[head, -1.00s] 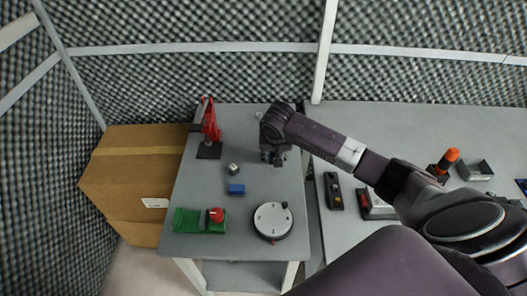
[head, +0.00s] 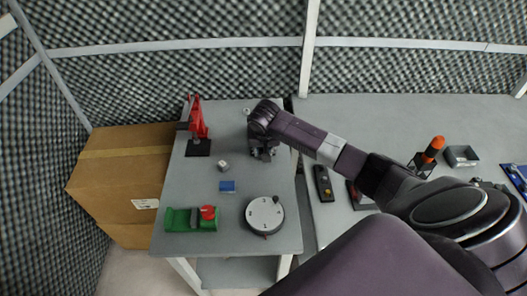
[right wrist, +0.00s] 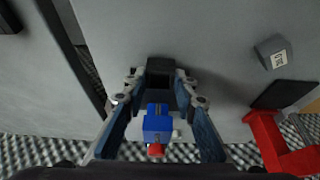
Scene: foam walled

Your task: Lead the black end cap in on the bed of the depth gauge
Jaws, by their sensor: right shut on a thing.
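My right gripper (head: 262,154) hangs over the back right of the small grey table. In the right wrist view its fingers (right wrist: 160,80) are closed on a dark block, the black end cap (right wrist: 160,70). The cap is hidden in the head view. A green bed with a grey block and a red round knob lies at the table's front left; it looks like the depth gauge (head: 180,220). It is well apart from the gripper. My left gripper is not in view.
A white round dial (head: 265,214), a blue block (head: 227,186), a small grey block (head: 224,166) and a red clamp on a black base (head: 197,130) stand on the table. A blue body with a red end (right wrist: 157,124) shows between my fingers; its height is unclear. A cardboard box (head: 120,190) stands left.

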